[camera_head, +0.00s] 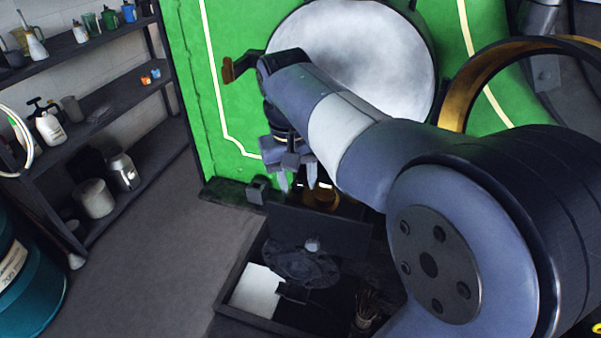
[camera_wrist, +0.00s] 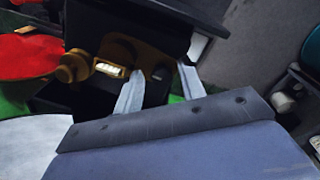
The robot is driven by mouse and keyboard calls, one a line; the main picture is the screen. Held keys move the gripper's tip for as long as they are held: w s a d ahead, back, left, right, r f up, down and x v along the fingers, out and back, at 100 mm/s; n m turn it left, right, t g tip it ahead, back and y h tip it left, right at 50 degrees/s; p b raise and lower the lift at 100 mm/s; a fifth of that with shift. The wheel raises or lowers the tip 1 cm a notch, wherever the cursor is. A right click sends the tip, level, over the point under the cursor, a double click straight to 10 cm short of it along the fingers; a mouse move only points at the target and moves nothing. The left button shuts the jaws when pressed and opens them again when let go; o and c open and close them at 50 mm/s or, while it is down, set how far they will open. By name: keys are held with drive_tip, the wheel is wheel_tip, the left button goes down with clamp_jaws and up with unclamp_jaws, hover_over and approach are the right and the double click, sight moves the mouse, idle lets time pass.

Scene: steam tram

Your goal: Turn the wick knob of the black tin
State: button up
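My gripper (camera_head: 298,186) hangs point-down in front of the green engine front, its two pale fingers apart. In the wrist view the open fingers (camera_wrist: 160,85) show with nothing clearly held between them. Just beyond them is a dark body (camera_wrist: 75,100) with brass-coloured parts, which may be the black tin. A round brass knob (camera_wrist: 72,68) sticks out at its left, to the left of the fingers. Brass also shows beside the fingertips in the head view (camera_head: 324,197). I cannot tell whether the fingers touch anything, or which part is the wick knob.
A dark upright panel (camera_head: 318,232) stands below the gripper, behind a tray (camera_head: 232,276) holding a white sheet and a dark round item. A cup of thin tools (camera_head: 366,318) stands right. Shelves (camera_head: 100,62) line the left wall. The floor (camera_head: 165,255) between is clear.

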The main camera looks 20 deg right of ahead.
sight(297, 188)
drive_tip(key=shift+o, duration=0.4)
drive_tip(key=shift+d, duration=0.15)
drive_tip(key=shift+s+r, duration=0.1)
wheel_tip(297, 188, up, 11)
drive_tip(key=shift+a, duration=0.3)
drive_tip(key=f, duration=1.1)
drive_tip(key=shift+d+f, duration=0.2)
drive_tip(key=shift+r+n+b, duration=0.15)
drive_tip(key=shift+n+b, duration=0.35)
